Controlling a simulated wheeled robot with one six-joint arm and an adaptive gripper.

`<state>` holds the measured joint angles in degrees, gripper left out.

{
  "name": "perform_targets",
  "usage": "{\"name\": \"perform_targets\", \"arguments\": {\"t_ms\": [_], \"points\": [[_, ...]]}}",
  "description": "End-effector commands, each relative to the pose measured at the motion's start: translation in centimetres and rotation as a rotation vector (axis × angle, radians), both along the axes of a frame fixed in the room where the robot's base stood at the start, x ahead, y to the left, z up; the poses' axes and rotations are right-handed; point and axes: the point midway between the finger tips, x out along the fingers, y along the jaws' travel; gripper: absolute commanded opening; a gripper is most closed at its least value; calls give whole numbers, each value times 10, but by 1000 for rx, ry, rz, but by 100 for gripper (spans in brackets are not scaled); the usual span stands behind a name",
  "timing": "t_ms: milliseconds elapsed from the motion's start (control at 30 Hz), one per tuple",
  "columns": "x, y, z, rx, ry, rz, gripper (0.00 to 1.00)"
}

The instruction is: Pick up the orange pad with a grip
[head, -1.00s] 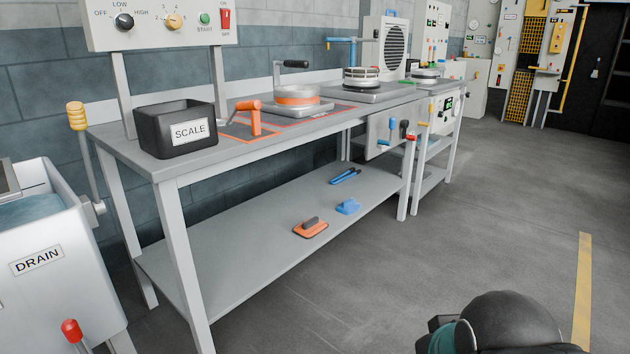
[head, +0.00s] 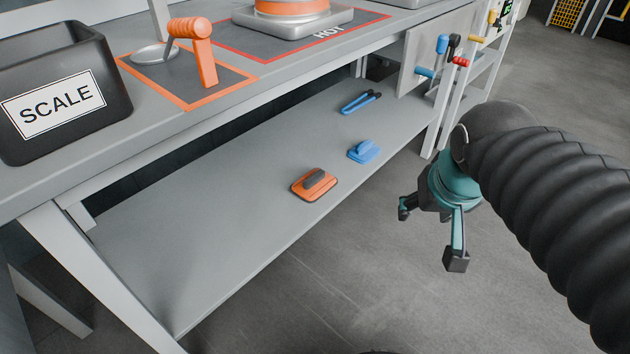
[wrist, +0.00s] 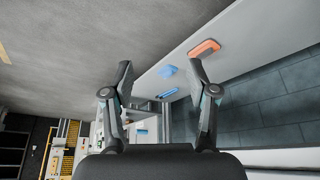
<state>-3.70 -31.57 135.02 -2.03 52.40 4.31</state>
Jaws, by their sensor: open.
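The orange pad (head: 313,185) with a dark grip on top lies on the lower shelf (head: 235,215) of the bench, near its front edge. It also shows in the wrist view (wrist: 204,48), beyond the tip of the right finger. My gripper (head: 430,232) is open and empty over the floor, to the right of the shelf and apart from the pad. In the wrist view both fingers (wrist: 160,80) are spread with nothing between them touching.
A blue pad (head: 364,151) and blue tongs (head: 361,102) lie on the shelf behind the orange pad. The bench top (head: 190,110) overhangs the shelf, carrying a black SCALE bin (head: 60,90) and an orange-handled tool (head: 200,50). Floor (head: 350,280) in front is clear.

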Motion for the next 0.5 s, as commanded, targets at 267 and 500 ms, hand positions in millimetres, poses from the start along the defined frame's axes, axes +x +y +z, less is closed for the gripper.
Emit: {"name": "perform_targets", "arguments": {"t_ms": [267, 500], "points": [[89, 33, -27, -22, 102, 9, 58], [161, 75, -69, -55, 177, 13, 58]]}}
